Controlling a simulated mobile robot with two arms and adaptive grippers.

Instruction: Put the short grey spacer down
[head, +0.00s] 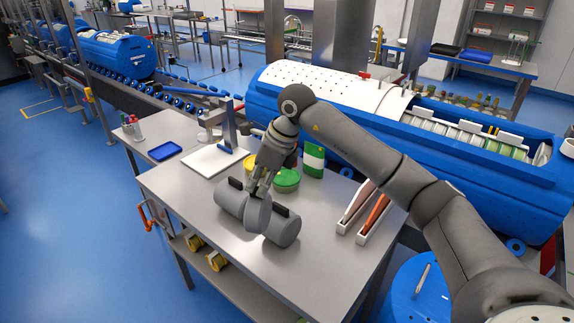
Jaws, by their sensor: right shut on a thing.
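My right gripper (263,180) reaches in from the right and points down over the grey table (325,262). It is shut on the short grey spacer (257,214), a light grey round piece below the fingers. Grey cylindrical pieces with black slots show on both sides of the spacer, one part to the left (229,197) and one to the right (284,229). The spacer hides the middle, so I cannot tell whether they are one long body or two, or whether the spacer touches them. My left gripper is not in view.
Yellow and green round containers (286,180) and a green-white box (313,159) stand behind the gripper. Two white holders with red-brown pieces (374,218) lie to the right. A stand with a white base (214,160) and a blue tray (164,151) are at the left. The table's front is clear.

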